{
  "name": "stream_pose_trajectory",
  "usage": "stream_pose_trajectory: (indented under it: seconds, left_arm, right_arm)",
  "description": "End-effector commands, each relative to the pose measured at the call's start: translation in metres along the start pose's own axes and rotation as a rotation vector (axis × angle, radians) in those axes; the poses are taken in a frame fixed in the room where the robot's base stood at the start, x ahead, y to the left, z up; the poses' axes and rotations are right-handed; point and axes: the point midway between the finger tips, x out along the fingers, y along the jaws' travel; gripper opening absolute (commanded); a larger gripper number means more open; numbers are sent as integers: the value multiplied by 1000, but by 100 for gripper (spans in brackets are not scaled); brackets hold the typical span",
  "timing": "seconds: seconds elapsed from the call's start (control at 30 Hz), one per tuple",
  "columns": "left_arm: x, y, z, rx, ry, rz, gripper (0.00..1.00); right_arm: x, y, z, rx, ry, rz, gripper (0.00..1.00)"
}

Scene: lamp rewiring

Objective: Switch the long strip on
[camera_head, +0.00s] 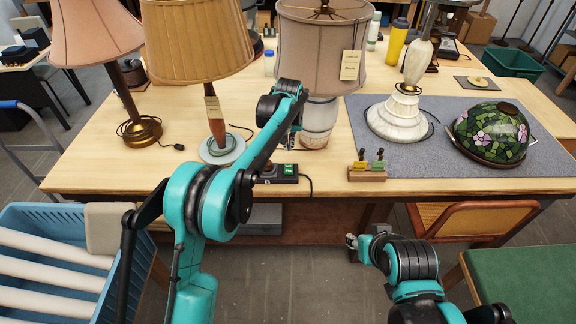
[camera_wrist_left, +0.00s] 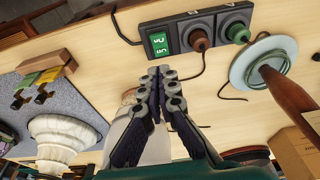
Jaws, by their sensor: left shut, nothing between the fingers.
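A dark strip (camera_head: 285,174) lies near the table's front edge, with a green lit panel at one end. In the left wrist view the strip (camera_wrist_left: 182,40) shows the green panel with pale marks, one brown and one green round fitting, and a black cord at the panel end. My left gripper (camera_wrist_left: 164,72) is shut and empty above the table, its fingertips apart from the strip in that picture. In the head view my left arm partly hides the gripper and the strip's left end. My right gripper (camera_head: 352,241) hangs low in front of the table; its jaws are too small to read.
A pale vase lamp (camera_head: 319,118) stands just behind the strip, and a pleated-shade lamp (camera_head: 217,120) to its left. A wooden block with small tools (camera_head: 367,174) is to the right. A grey mat (camera_head: 375,148) bears a white lamp base and a stained-glass shade (camera_head: 491,133).

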Motion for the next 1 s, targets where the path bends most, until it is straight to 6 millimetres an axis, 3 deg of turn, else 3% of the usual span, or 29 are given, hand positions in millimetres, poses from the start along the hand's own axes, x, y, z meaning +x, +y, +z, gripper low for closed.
stream_pose_trajectory:
  seconds: [0.23, 0.7, 1.0]
  left_arm:
    - [22, 0, 0, 0, 0, 0, 0]
    - [116, 0, 5, 0, 0, 0, 0]
    - [137, 0, 14, 0, 1, 0, 0]
  right_arm:
    - [4, 0, 3, 0, 0, 0, 40]
    - [22, 0, 16, 0, 0, 0, 40]
    - [26, 0, 19, 0, 0, 0, 40]
